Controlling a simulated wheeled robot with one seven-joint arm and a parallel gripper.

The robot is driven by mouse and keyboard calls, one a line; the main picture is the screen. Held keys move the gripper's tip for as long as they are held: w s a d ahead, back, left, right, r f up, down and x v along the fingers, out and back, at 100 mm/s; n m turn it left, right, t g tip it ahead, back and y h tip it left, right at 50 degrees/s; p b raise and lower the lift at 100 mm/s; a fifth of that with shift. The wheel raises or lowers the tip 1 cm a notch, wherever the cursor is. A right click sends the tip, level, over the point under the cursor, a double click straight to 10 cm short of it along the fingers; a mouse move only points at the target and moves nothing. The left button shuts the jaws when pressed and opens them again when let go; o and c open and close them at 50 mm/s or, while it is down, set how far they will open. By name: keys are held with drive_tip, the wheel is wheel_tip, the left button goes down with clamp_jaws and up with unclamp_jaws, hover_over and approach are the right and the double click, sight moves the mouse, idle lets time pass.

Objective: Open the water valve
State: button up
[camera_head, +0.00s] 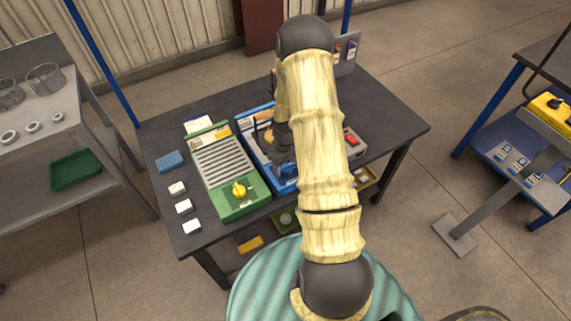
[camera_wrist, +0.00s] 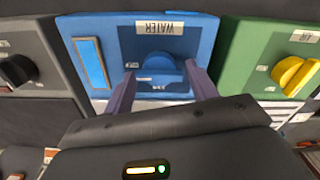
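The water valve is a blue knob (camera_wrist: 158,68) on a blue panel (camera_wrist: 205,32) with a "WATER" label, upside down in the wrist view. My gripper (camera_wrist: 158,78) is open, with one purple finger on each side of the knob. I cannot tell whether the fingers touch it. In the head view the blue panel (camera_head: 243,124) stands on the dark table, and my arm hides part of it. My gripper (camera_head: 280,160) is over its front part there, and the knob is mostly hidden.
A green panel with a yellow knob (camera_head: 239,190) stands left of the blue one. A grey unit with a red switch (camera_head: 352,139) is to the right. White blocks (camera_head: 183,206) and a blue sponge-like block (camera_head: 170,161) lie on the table's left side. The table's (camera_head: 390,115) right end is clear.

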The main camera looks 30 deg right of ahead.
sight(286, 165)
wheel_tip(286, 165, up, 17)
drive_tip(key=shift+r+b, duration=0.2)
drive_tip(key=shift+b, duration=0.15)
idle(0.5)
idle(0.3)
drive_tip(key=s+a+r+m+t+p, duration=0.2)
drive_tip(key=s+a+r+m+p, duration=0.1)
drive_tip(key=s+a+r, duration=0.7)
drive_tip(key=s+a, duration=0.3)
drive_tip(key=shift+s+a+t, duration=0.3)
drive_tip(key=shift+s, duration=0.05)
